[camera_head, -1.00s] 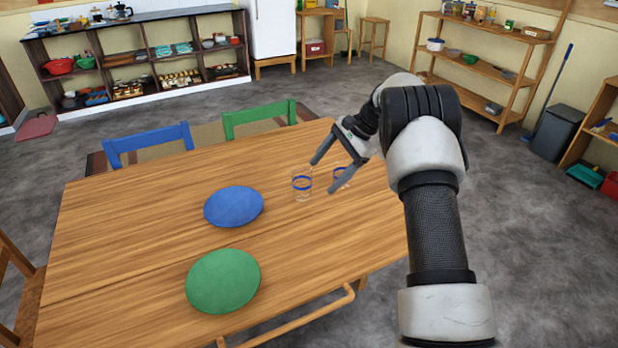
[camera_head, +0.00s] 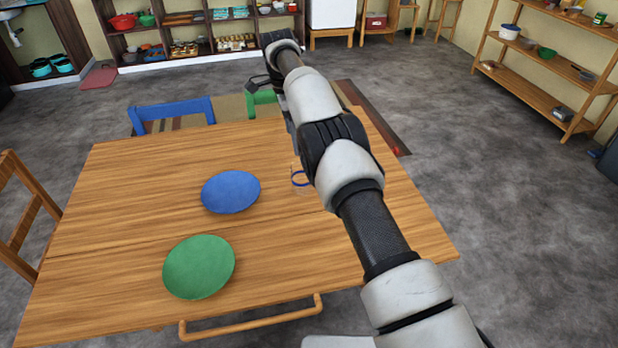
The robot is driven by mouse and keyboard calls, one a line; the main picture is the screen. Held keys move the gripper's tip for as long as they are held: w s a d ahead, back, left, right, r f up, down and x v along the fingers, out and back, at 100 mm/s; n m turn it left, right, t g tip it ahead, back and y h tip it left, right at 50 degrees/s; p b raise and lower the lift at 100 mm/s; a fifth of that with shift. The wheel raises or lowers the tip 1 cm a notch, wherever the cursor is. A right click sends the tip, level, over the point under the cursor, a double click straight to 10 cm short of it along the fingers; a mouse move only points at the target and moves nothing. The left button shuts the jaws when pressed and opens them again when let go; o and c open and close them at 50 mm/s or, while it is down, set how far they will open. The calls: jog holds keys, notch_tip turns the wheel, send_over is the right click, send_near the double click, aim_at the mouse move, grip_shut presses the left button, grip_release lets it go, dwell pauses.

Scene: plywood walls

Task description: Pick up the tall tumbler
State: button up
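A clear tumbler with a blue band (camera_head: 299,180) stands on the wooden table, right of the blue plate. My arm covers its right side, so its full shape is hard to judge. A second glass, seen earlier just right of it, is hidden behind my arm now. My gripper (camera_head: 262,83) is mostly hidden behind my own arm links, toward the far edge of the table near the green chair. Only a dark part of it shows, and its finger opening cannot be made out. It appears beyond the tumbler and apart from it.
A blue plate (camera_head: 231,191) and a green plate (camera_head: 199,266) lie on the table (camera_head: 110,235). A blue chair (camera_head: 172,114) and a green chair (camera_head: 262,98) stand at its far side, a wooden chair (camera_head: 27,215) at left. The table's right part is bare.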

aim_at(303, 176)
jog(key=f+b, duration=0.5)
jog(key=f, duration=0.2)
jog(key=d+f+b, duration=0.1)
jog(key=f+b, duration=0.2)
jog(key=f, duration=0.1)
jog(key=shift+w+f+b, duration=0.1)
jog(key=shift+w+b, duration=0.1)
jog(key=shift+b, duration=0.15)
jog(key=shift+d+f+b, duration=0.25)
jog(key=shift+f, duration=0.7)
jog(key=shift+d+f+b, duration=0.25)
jog(key=shift+f+b, duration=0.05)
jog(key=shift+f, duration=0.7)
jog(key=shift+d+f+b, duration=0.25)
jog(key=shift+f, duration=0.7)
jog(key=c, duration=1.1)
jog(key=shift+r, duration=0.1)
jog(key=shift+c, duration=0.2)
